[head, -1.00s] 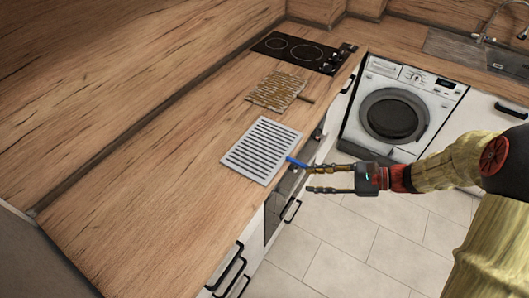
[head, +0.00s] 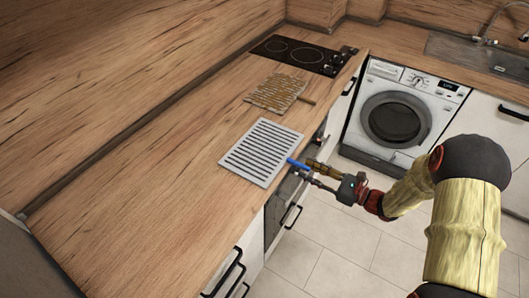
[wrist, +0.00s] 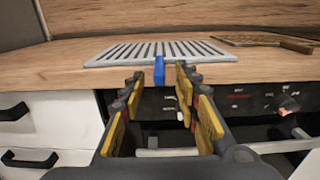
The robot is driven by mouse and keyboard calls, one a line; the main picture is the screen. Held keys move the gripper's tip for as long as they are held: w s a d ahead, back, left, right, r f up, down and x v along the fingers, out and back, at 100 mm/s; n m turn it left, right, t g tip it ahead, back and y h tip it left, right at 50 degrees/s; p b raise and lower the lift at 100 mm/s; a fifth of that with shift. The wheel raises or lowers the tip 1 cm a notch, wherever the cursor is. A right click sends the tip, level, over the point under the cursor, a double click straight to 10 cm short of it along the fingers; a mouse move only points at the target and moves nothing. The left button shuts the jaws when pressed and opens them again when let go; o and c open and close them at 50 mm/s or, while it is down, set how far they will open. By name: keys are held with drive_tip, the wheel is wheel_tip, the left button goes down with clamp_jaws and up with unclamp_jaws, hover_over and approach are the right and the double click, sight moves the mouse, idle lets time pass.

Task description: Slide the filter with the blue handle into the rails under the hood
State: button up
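The filter (head: 262,152) with the blue handle is a flat grey slotted panel lying on the wooden counter. Its blue handle (head: 297,163) sticks out over the counter's front edge. In the wrist view the filter (wrist: 120,52) lies straight ahead, its blue handle (wrist: 159,69) pointing at me. My gripper (head: 309,169) is at the handle's end, in front of the counter edge. In the wrist view my gripper (wrist: 160,80) is open, its fingers left and right of the handle's line. I cannot tell whether the tips overlap the handle. The hood and rails are not in view.
A washing machine (head: 397,112) and sink stand beyond. An oven front with knobs (wrist: 255,102) is below the counter edge. The near-left counter is clear.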

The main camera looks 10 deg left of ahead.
drive_tip(key=shift+x, duration=0.85)
drive_tip(key=c, duration=0.8)
clamp_jaws()
